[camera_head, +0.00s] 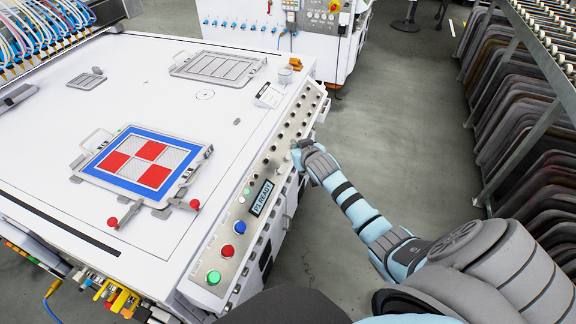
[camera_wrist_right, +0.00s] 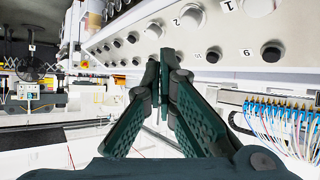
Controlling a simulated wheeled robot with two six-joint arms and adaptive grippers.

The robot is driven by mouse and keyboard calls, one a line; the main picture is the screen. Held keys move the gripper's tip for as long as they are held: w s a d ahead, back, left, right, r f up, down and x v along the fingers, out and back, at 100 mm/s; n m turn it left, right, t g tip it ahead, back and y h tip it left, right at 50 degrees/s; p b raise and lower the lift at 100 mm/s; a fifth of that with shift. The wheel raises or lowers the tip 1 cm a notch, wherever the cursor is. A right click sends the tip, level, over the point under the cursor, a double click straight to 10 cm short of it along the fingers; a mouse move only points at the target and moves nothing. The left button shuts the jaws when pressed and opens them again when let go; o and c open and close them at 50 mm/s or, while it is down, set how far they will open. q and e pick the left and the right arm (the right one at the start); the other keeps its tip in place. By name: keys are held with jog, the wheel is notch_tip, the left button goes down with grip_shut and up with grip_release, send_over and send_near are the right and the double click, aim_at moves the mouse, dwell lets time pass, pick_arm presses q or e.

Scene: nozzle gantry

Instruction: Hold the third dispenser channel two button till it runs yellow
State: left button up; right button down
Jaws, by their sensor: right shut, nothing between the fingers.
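The control panel (camera_head: 262,185) runs along the right edge of the white machine, with rows of small dark and pale buttons. My right gripper (camera_head: 297,150) is shut and empty at the panel's outer edge. I cannot tell whether the tips touch a button, or which one is the third dispenser's channel two. My left gripper is not in view.
The panel display (camera_head: 261,198) reads "P1 READY". A green button (camera_head: 214,277), a red one (camera_head: 227,251) and a blue one (camera_head: 240,227) line the near end. A framed red, white and blue print (camera_head: 132,136) lies on the machine top. The aisle floor (camera_head: 410,110) is clear.

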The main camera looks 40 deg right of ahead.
aim_at(287, 158)
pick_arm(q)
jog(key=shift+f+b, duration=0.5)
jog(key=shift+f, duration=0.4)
pick_arm(e)
jog(key=shift+w+a+f, duration=0.2)
jog(key=shift+w+f, duration=0.1)
jog(key=shift+f, duration=0.15)
jog(key=shift+w+a+f, duration=0.15)
jog(key=shift+w+f, duration=0.1)
jog(key=shift+f, duration=0.2)
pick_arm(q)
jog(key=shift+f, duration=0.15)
pick_arm(e)
jog(key=shift+w+a+f, duration=0.15)
jog(key=shift+w+f, duration=0.05)
jog(key=shift+f, duration=0.1)
pick_arm(q)
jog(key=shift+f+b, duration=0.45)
jog(key=shift+b, duration=0.15)
pick_arm(e)
jog(key=shift+w+a+f, duration=0.15)
jog(key=shift+w+f, duration=0.05)
jog(key=shift+f, duration=0.25)
dwell(4.7)
